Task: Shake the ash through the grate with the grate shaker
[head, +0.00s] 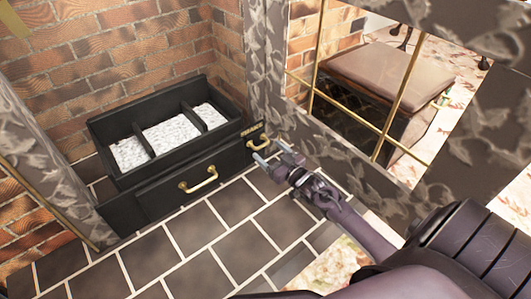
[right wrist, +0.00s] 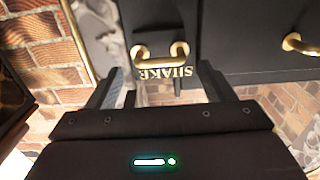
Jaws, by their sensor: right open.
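The black grate (head: 122,180) sits in the brick fireplace, with pale ash (head: 172,136) in its compartments. A small brass shaker handle (head: 258,146) is on its right front, beside gold lettering. In the right wrist view the handle (right wrist: 158,62) shows upside down with the word SHAKE (right wrist: 165,73). My right gripper (head: 272,153) is open and empty, just in front of the handle. In the wrist view the handle lies between the two fingers' lines, beyond the tips; I see no contact. My left gripper is out of view.
A second, larger brass handle (head: 198,181) is on the lower black drawer front. A grey stone-patterned surround (head: 268,65) stands right of the grate. A gold-barred panel (head: 365,115) shows a brown stool (head: 385,75). Grey floor tiles (head: 200,238) in front are clear.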

